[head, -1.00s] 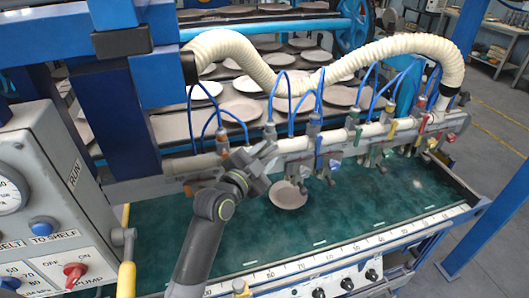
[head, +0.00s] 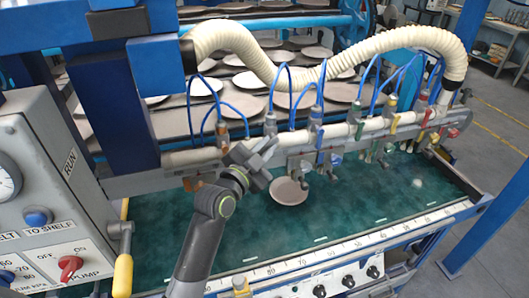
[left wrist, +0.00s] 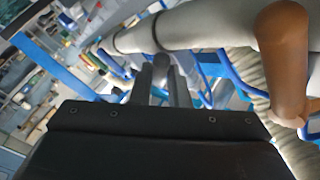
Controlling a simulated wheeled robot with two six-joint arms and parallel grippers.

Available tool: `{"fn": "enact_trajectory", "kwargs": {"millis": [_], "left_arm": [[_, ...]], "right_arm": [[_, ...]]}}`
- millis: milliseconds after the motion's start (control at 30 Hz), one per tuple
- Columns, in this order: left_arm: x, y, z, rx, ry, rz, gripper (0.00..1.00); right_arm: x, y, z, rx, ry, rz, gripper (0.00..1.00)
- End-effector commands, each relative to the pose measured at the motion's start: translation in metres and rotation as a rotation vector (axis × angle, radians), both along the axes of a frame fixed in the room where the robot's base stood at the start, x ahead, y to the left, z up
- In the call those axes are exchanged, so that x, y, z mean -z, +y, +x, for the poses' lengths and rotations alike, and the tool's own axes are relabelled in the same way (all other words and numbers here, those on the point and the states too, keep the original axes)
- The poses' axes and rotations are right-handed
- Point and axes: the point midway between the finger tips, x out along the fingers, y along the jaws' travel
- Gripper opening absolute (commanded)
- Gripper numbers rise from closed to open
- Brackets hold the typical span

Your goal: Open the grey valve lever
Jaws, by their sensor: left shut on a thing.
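A row of valves with coloured levers hangs along the cream pipe (head: 345,133). My left gripper (head: 262,154) is at this pipe, between the orange-marked valve (head: 222,132) and the blue-marked one (head: 316,130). It is shut on the grey valve lever, which its jaws largely hide in the head view. The grey valve's upper body (head: 270,125) shows just above the jaws. In the left wrist view the gripper's fingers (left wrist: 161,82) are close together under the pipe (left wrist: 205,28), with the orange lever (left wrist: 285,60) to the right. My right gripper is not in view.
Blue air tubes (head: 290,92) loop above the valves, and a ribbed cream hose (head: 350,55) arches over them. A plate (head: 289,190) lies on the green belt (head: 350,205) below. A control panel (head: 40,190) stands at the left, with a yellow-handled lever (head: 123,270) beside it.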

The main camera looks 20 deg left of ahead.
Motion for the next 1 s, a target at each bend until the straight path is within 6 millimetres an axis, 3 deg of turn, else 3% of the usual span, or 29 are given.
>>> {"fn": "enact_trajectory", "kwargs": {"millis": [33,600,800,1000], "left_arm": [[0.010,-0.001,0.000,0.001,-0.011,-0.019,0.00],[0.022,-0.009,0.006,0.000,-0.256,-0.385,0.00],[0.021,-0.012,0.009,-0.001,-0.349,-0.523,0.00],[0.019,-0.015,0.011,-0.001,-0.420,-0.631,0.00]], "right_arm": [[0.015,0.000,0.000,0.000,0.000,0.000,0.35],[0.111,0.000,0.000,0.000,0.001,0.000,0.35],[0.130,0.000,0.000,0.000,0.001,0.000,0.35],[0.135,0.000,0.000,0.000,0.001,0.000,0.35]]}}
